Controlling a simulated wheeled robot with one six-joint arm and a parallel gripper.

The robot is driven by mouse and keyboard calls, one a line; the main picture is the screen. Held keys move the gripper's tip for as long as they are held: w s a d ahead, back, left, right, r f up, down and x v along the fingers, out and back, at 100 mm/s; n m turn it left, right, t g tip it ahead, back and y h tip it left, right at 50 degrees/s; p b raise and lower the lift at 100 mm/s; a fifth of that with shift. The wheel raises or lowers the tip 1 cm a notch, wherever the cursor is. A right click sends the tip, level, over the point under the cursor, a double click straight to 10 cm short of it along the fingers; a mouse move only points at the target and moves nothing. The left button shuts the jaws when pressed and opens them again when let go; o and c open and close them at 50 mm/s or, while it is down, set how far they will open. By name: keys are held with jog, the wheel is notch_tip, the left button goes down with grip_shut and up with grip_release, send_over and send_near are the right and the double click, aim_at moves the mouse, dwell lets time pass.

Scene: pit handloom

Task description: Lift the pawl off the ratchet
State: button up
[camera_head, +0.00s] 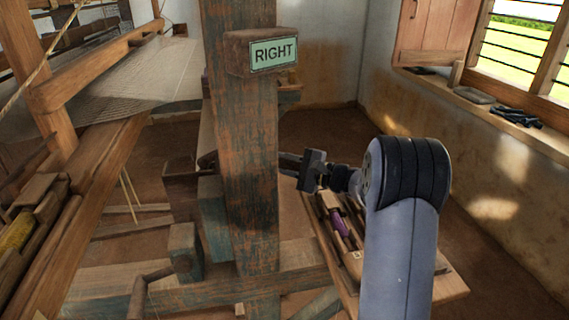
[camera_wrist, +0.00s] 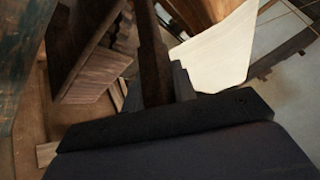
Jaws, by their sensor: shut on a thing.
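In the wrist view, a dark brown wooden bar, which looks like the pawl (camera_wrist: 151,50), runs up from my gripper (camera_wrist: 165,90). The jaws are shut on it, and a grey finger shows on its right side. The ratchet (camera_wrist: 122,38), a wooden wheel with a stepped, toothed edge, is just left of the bar. I cannot tell whether they touch. In the head view, my gripper (camera_head: 288,164) reaches left behind the thick upright post, which hides the fingertips. A dark piece and a brown wooden block show left of the post, too small to make out.
Below my arm is a wooden bench (camera_head: 452,286) with a purple-wound shuttle (camera_head: 339,222). Pale cloth (camera_head: 150,75) stretches at the left. A window ledge is at the right.

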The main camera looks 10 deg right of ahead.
grip_shut()
jog(key=shift+f, duration=0.1)
